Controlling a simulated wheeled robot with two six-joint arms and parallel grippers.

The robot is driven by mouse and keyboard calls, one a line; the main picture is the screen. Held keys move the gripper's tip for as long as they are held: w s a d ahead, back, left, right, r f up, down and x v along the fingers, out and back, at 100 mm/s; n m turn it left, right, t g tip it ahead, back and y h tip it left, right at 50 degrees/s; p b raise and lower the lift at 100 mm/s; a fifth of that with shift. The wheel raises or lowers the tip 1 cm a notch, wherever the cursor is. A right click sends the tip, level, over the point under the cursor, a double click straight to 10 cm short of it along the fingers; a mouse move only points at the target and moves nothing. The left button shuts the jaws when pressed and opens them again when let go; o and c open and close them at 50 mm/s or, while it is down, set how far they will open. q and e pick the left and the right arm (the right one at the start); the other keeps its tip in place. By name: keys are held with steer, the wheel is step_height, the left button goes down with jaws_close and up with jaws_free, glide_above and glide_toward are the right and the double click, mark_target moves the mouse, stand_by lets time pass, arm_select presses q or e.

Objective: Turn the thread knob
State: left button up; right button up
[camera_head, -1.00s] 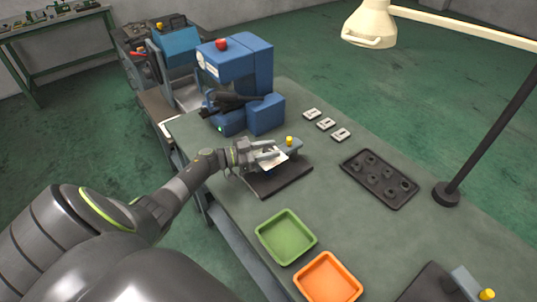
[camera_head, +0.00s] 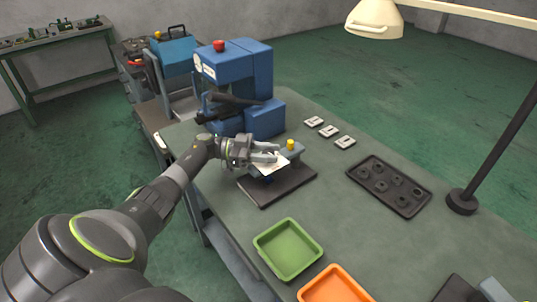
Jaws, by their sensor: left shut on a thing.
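A fixture with a grey block (camera_head: 292,154), a yellow knob (camera_head: 290,145) on top and a white plate-like piece (camera_head: 271,166) stands on a dark base plate (camera_head: 290,191) on the bench. My left gripper (camera_head: 277,153) reaches in from the left, low over the base plate, just left of the yellow knob. It is shut on a small part at the fixture. The fingers mostly hide that part, so I cannot make out its shape or which way it is turned. My right gripper is not in view.
A blue machine (camera_head: 236,85) with a red button stands behind my gripper. Green (camera_head: 289,275) and orange (camera_head: 336,298) trays lie in front. A dark part tray (camera_head: 389,208), several small white-faced pieces (camera_head: 330,131) and a lamp base (camera_head: 461,203) are to the right. The bench between is clear.

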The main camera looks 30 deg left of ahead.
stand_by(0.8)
arm_select(q)
steer(key=o, duration=0.9)
steer(key=shift+o, duration=0.2)
steer(key=b+v, duration=0.8)
steer(key=v, duration=0.9)
steer(key=shift+a, duration=0.2)
steer(key=shift+s, duration=0.1)
